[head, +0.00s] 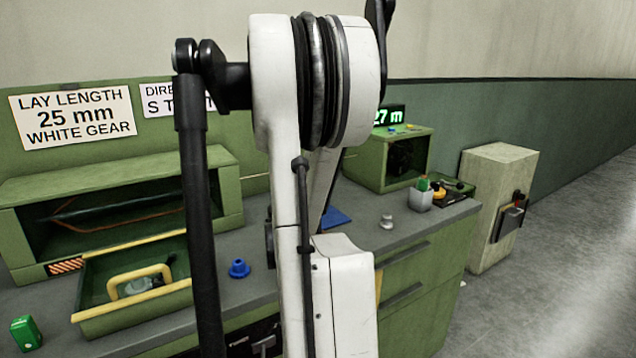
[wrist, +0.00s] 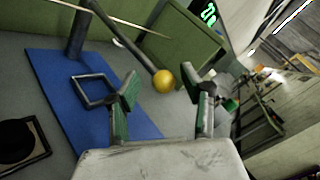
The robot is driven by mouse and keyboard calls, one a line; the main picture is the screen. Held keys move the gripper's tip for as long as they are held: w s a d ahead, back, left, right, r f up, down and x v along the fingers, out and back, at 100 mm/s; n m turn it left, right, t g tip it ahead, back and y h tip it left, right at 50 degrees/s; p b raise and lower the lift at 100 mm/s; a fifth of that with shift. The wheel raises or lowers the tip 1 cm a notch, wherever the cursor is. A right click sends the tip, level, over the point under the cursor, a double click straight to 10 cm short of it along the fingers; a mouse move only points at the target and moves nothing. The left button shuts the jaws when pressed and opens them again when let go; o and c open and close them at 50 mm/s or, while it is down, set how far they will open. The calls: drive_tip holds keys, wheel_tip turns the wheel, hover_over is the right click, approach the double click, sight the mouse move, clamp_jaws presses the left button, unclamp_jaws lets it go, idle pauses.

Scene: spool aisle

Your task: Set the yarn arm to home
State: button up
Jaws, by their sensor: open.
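In the wrist view, a dark lever arm (wrist: 128,42) ends in a yellow ball knob (wrist: 163,81); it looks like the yarn arm. It slants down from the upper left, near a dark post (wrist: 77,35) on a blue base (wrist: 45,75). My gripper (wrist: 167,88) is open, with green-padded fingers. In the picture, the knob appears between the two fingertips, slightly beyond them; I see no contact. In the head view, a bit of blue base (head: 336,217) shows behind my white arm, which hides the lever and gripper.
A black square frame (wrist: 92,104) lies by the post. A green box with a lit display (head: 390,116) stands at the bench's back right. A blue spool-like piece (head: 239,269), small grey weight (head: 386,222) and green drawer with a yellow handle (head: 140,318) are also on the bench.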

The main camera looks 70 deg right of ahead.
drive_tip(key=a, duration=1.1)
drive_tip(key=shift+a, duration=0.15)
drive_tip(key=shift+s, duration=0.1)
